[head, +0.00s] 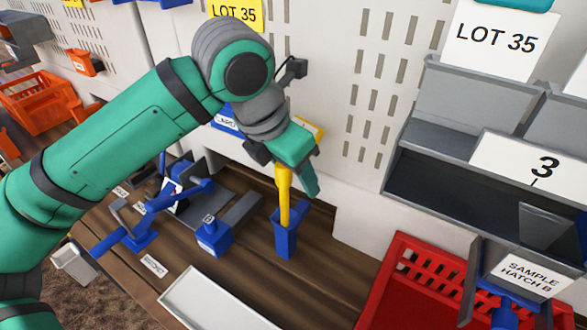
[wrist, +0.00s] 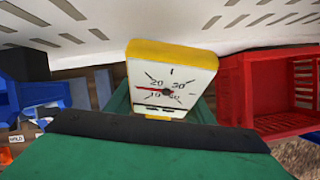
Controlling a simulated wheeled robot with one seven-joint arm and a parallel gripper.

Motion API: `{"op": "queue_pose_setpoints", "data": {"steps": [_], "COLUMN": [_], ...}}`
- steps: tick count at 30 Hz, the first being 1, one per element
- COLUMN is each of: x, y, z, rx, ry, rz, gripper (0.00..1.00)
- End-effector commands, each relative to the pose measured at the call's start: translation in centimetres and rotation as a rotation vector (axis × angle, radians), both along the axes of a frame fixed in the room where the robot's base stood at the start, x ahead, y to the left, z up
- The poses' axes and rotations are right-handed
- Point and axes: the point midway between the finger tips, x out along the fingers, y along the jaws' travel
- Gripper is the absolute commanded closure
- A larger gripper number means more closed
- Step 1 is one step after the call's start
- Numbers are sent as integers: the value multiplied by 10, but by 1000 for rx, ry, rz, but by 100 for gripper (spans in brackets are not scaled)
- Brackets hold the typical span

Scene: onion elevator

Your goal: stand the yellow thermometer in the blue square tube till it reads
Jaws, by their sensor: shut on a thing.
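The yellow thermometer (head: 284,198) stands upright with its lower stem inside the blue square tube (head: 286,240) on the wooden bench in the head view. My gripper (head: 298,165) is shut on the thermometer at its upper part, above the tube. In the wrist view the thermometer's white dial (wrist: 168,84) with its yellow top edge faces the camera. Its red needle points left, between the marks near 20 and 10. The tube is hidden in the wrist view, and the tip of the stem is hidden inside the tube.
A blue block-shaped holder (head: 214,238) and a blue lever device (head: 140,232) stand left of the tube. A white tray (head: 215,305) lies in front. A red crate (head: 400,290) and grey hatch bins (head: 450,185) are at right. A perforated white wall (head: 350,60) rises behind.

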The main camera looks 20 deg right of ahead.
Motion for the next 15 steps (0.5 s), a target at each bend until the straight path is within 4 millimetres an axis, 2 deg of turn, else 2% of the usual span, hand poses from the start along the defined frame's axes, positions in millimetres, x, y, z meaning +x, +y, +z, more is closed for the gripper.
{"op": "queue_pose_setpoints", "data": {"steps": [15], "x": [0], "y": [0], "z": [-22], "rx": [0], "ry": [1], "rz": [0], "gripper": [80]}}
